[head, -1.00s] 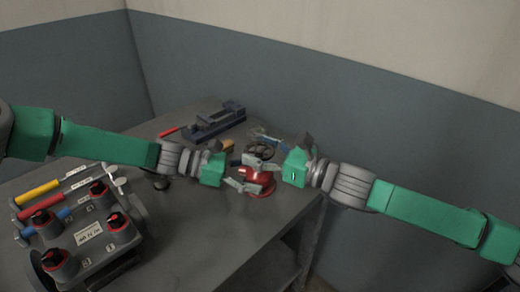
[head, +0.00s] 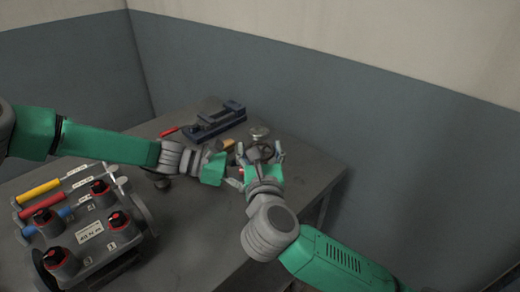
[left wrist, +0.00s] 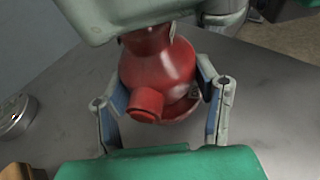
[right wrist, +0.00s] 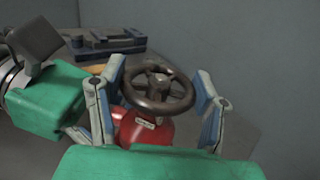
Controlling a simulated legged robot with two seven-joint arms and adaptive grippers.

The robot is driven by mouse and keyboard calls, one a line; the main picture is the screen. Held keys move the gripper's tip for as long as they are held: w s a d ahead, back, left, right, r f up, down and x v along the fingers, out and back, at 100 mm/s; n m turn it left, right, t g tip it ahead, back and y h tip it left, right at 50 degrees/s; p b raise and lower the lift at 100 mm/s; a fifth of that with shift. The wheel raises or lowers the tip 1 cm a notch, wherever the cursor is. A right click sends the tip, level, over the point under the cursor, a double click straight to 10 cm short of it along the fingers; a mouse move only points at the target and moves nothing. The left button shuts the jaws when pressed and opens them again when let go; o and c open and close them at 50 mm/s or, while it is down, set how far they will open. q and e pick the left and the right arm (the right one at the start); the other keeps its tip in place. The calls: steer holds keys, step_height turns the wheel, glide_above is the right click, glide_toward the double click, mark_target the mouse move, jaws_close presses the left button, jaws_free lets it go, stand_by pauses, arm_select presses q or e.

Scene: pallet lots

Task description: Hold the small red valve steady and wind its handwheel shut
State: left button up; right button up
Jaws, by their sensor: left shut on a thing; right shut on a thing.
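The small red valve stands upright on the table; its body (left wrist: 158,75) shows large in the left wrist view, between the fingers of my left gripper (left wrist: 160,98), which is shut on it. Its dark handwheel (right wrist: 158,88) shows on top in the right wrist view. My right gripper (right wrist: 158,92) is shut on the handwheel, one finger on each side of the rim. In the head view my right gripper (head: 262,160) comes from the front and hides most of the valve, and my left gripper (head: 232,172) reaches it from the left.
A blue vise (head: 214,122) sits at the back of the table, with a red-handled tool (head: 169,132) beside it. A grey stand with several red-and-black knobs (head: 90,232) and coloured-handled tools (head: 38,192) is at front left. A round glass-topped item (head: 259,132) stands behind the valve.

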arm_select(q)
steer(key=shift+r, duration=0.1)
arm_select(e)
steer(key=m+h, duration=0.1)
steer(key=h, duration=0.1)
steer(key=m+h, duration=0.2)
steer(key=h, duration=0.1)
steer(key=shift+a+m+g+h, duration=0.2)
steer(key=shift+m+g+h, duration=0.1)
arm_select(q)
steer(key=shift+d, duration=0.1)
arm_select(e)
steer(key=shift+f+m+g+h, duration=0.1)
steer(key=shift+m+g+h, duration=0.7)
steer(key=shift+m+h, duration=1.05)
arm_select(q)
steer(key=shift+s, duration=0.1)
arm_select(e)
steer(key=shift+h, duration=0.55)
steer(key=o, duration=1.2)
steer(key=v, duration=0.7)
steer(key=shift+s+a, duration=0.2)
